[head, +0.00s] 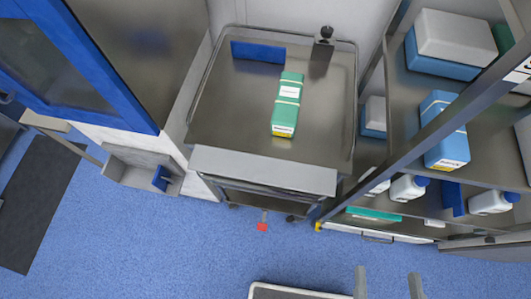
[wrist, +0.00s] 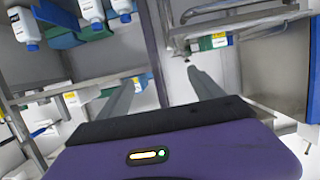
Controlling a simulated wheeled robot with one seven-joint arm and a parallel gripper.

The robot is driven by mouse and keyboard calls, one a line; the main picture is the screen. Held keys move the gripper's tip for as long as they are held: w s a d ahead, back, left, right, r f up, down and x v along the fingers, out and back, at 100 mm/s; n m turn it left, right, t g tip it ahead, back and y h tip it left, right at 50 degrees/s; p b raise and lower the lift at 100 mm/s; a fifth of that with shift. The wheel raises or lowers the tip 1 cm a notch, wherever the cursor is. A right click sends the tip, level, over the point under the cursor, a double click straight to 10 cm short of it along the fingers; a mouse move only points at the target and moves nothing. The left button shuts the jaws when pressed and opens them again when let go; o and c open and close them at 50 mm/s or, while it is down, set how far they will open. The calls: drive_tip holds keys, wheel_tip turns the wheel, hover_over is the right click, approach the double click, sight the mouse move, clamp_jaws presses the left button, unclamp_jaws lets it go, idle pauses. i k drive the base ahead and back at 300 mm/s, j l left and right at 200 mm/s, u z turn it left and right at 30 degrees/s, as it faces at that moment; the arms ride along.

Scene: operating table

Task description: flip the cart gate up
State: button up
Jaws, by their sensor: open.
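The steel cart (head: 230,105) stands against the wall in the middle of the head view. Its gate (head: 262,170) is a light grey panel along the near edge of the cart top, folded down over the front. A green and white box (head: 287,104) lies on the cart top behind the gate. My gripper (head: 387,272) is at the bottom of the head view, right of and well short of the gate. In the wrist view my gripper (wrist: 162,76) has its two fingers apart with nothing between them. The gate is not clearly identifiable in the wrist view.
A steel shelf rack (head: 440,85) with boxes and bottles stands right of the cart, its post close to the cart's front right corner. A blue-framed door (head: 75,55) is at the left. Blue floor (head: 170,240) is open in front.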

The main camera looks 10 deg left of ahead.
sight(253, 168)
drive_tip(key=j+u, duration=0.4)
drive_tip(key=j, duration=2.15)
drive_tip(key=i, duration=0.05)
